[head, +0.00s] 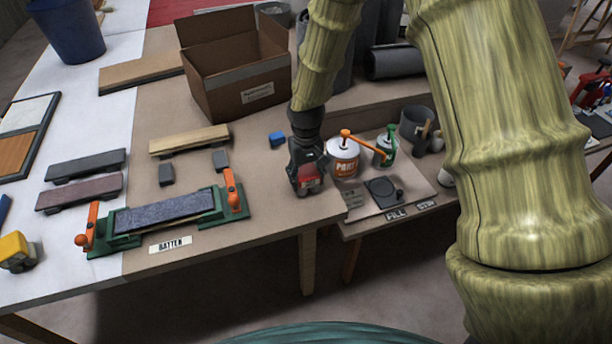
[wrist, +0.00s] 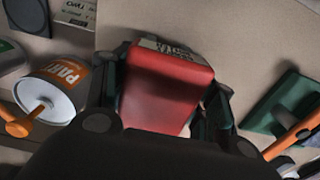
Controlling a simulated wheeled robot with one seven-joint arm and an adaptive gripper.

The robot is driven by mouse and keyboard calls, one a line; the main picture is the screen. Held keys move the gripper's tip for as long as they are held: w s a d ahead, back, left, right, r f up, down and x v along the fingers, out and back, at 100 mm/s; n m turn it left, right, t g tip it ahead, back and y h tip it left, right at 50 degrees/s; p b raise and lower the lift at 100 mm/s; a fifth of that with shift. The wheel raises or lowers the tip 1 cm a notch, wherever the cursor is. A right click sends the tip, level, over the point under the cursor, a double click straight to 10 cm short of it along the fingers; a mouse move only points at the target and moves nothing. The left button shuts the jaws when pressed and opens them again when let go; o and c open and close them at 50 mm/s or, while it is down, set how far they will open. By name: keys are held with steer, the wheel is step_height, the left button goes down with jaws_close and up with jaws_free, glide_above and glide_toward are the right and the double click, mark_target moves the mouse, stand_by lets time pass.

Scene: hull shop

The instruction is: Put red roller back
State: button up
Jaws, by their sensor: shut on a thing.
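My gripper (head: 306,168) is at the front right of the bench and points down. It is shut on a red thing (head: 311,183), which I take to be the red roller. In the wrist view the red roller (wrist: 168,92) shows as a boxy red body with a grey strip at its far end, between the two fingers. Its underside is hidden, so I cannot tell whether it touches the bench. The white PART pot (head: 342,158) with an orange pump stands close to the right of my gripper.
A side shelf holds a green-pump pot (head: 385,147), a dark square plate (head: 383,192), a FILL label (head: 396,213) and a STOW label (head: 427,205). A green jig (head: 240,200) with orange clamps stands left of my gripper. A cardboard box (head: 237,87) stands behind, with a blue block (head: 277,139) before it.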

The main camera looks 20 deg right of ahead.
mark_target(306, 170)
steer(key=shift+s+f, duration=0.1)
steer(key=shift+f, duration=0.2)
steer(key=shift+s+f, duration=0.2)
steer(key=shift+f, duration=0.15)
steer(key=o, duration=1.2)
steer(key=shift+f, duration=0.1)
steer(key=o, duration=0.3)
steer(key=shift+f, duration=0.1)
steer(key=shift+o, duration=0.3)
steer(key=shift+w+f, duration=0.1)
steer(key=shift+w, duration=0.15)
steer(key=shift+s+r, duration=0.1)
steer(key=shift+r, duration=0.55)
step_height(306, 170, up, 13)
steer(key=shift+f+b, duration=0.2)
steer(key=shift+b, duration=0.35)
